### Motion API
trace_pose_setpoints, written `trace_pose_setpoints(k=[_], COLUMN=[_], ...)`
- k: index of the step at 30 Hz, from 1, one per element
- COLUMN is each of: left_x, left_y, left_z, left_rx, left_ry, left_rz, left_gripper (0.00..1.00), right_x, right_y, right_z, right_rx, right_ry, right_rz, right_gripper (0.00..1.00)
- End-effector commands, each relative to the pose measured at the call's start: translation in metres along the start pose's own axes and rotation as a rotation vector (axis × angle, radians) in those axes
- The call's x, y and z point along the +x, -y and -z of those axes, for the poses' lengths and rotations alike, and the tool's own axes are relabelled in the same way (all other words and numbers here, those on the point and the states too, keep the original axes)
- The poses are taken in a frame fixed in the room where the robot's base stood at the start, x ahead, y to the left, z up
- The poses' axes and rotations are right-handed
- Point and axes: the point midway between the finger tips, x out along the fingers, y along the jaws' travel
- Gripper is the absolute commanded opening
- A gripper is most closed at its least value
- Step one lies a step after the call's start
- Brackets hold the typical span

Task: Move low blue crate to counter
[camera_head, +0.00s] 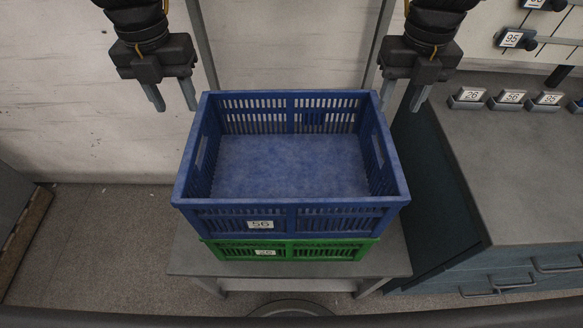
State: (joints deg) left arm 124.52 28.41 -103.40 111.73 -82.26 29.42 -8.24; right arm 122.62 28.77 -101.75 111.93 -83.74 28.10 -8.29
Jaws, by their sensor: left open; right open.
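An empty blue crate (290,222) with a white label reading 56 sits in the middle of the view, stacked on a green crate (320,251). My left gripper (173,97) is open and empty, above and beyond the blue crate's far left corner. My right gripper (402,97) is open and empty by its far right corner. Neither gripper appears to touch the crate. The grey counter (505,165) stands to the right, with its near surface bare.
The crates stand on a small grey table (205,262). Several small numbered label blocks (508,98) line the counter's back. Drawers (520,270) with handles front the counter. A pale wall with upright posts is behind. Floor (95,240) at left is clear.

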Motion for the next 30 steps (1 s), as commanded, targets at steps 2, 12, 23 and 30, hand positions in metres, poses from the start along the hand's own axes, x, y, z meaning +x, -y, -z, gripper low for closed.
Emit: trace_pose_setpoints(k=[2, 12, 23, 30], left_x=[0.0, 0.035, 0.092, 0.107], left_y=[0.001, 0.0, 0.001, 0.001], left_z=[0.0, 0.0, 0.0, -0.001], left_rx=[0.002, 0.001, 0.001, 0.0], left_ry=[0.001, -0.003, -0.001, 0.001], left_rz=[0.0, -0.001, 0.0, 0.001], left_gripper=[0.44, 0.44, 0.44, 0.44], right_x=[0.0, 0.035, 0.091, 0.106], right_y=[0.0, 0.0, 0.0, 0.0], right_z=[0.0, 0.0, 0.0, 0.0], right_rx=[0.001, -0.001, 0.0, 0.0], right_ry=[0.001, -0.002, -0.001, 0.001], right_rz=[-0.001, -0.002, -0.002, -0.003], right_gripper=[0.44, 0.44, 0.44, 0.44])
